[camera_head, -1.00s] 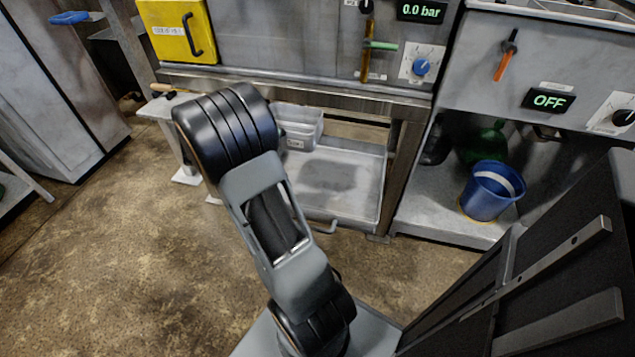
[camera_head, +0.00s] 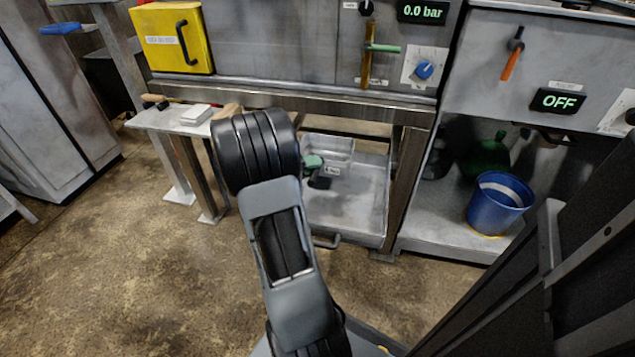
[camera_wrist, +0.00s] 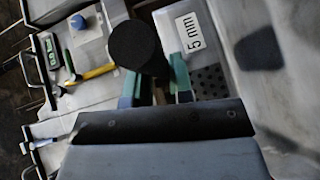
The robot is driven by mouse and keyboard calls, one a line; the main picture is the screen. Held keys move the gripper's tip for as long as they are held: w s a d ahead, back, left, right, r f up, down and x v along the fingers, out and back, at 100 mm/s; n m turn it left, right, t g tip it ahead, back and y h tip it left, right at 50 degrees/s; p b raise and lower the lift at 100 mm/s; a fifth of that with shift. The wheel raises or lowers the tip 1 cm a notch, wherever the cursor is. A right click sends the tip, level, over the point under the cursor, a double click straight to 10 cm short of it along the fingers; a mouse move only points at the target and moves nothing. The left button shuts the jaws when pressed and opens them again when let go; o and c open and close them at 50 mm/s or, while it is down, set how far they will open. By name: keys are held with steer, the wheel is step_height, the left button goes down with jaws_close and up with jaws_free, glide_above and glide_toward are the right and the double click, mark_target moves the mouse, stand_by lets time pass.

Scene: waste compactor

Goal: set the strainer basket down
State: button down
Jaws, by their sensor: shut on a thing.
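The strainer basket (camera_head: 338,150) is a pale grey box in or just above the shallow metal tray (camera_head: 375,205) under the counter. In the wrist view the basket (camera_wrist: 212,52) shows a "5 mm" label and a patch of dark holes. My gripper (camera_head: 313,162) is at its left side, partly hidden by my arm. In the wrist view the green fingers of my gripper (camera_wrist: 158,90) are shut on the basket's dark round handle (camera_wrist: 138,46). A dark patch, perhaps a shadow, lies below it. I cannot tell whether the basket touches the tray.
A counter leg (camera_head: 402,185) stands right of the tray. A blue bucket (camera_head: 497,205) and a green container (camera_head: 485,155) are on a low shelf at right. A small bench (camera_head: 165,118) with a few items stands at left. The brown floor in front is open.

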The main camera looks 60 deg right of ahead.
steer(key=shift+s+d+f, duration=0.35)
steer(key=shift+d+f, duration=0.1)
steer(key=shift+f, duration=0.3)
steer(key=shift+s+d+f+b, duration=0.1)
steer(key=shift+f+b, duration=1)
steer(key=shift+f, duration=0.5)
steer(key=shift+f+b, duration=0.4)
steer(key=shift+b, duration=0.05)
steer(key=shift+f+b, duration=0.25)
steer(key=shift+b, duration=0.1)
steer(key=c, duration=1)
jaws_free()
